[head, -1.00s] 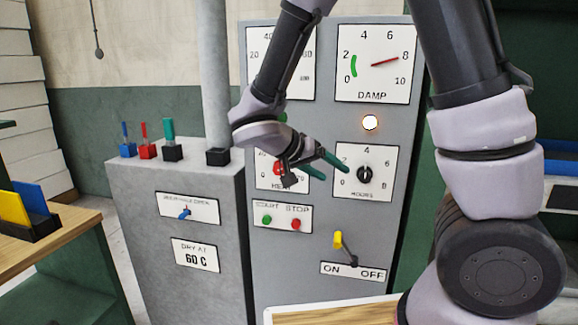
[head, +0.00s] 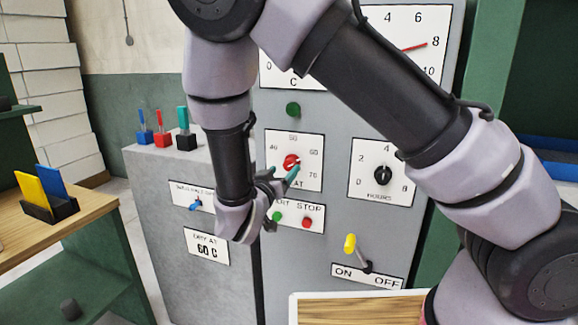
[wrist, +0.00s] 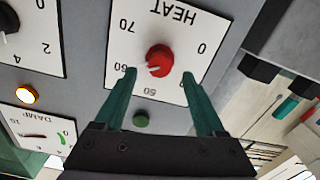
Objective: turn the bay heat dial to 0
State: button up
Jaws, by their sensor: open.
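The heat dial is a red knob (head: 291,161) on a white plate (head: 279,181) of the grey panel. In the wrist view the red knob (wrist: 158,59) has a white mark pointing roughly toward 60; the 0 stands apart on the plate's other side. My gripper (head: 282,174) is open in front of this plate. In the wrist view its two green fingers (wrist: 158,75) stand either side of the knob's line, with the knob just beyond the tips. I cannot tell whether they touch it. The wrist picture is upside down.
The black hours dial (head: 382,175) is right of the heat plate. A green button (head: 293,109) is above it; start and stop buttons (head: 307,222) are below. A yellow-tipped lever (head: 350,243) stands lower right. A grey cabinet (head: 160,230) with coloured switches is at left.

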aim_at(288, 166)
jog(key=shift+x, duration=2.3)
jog(key=shift+c, duration=0.4)
grip_shut()
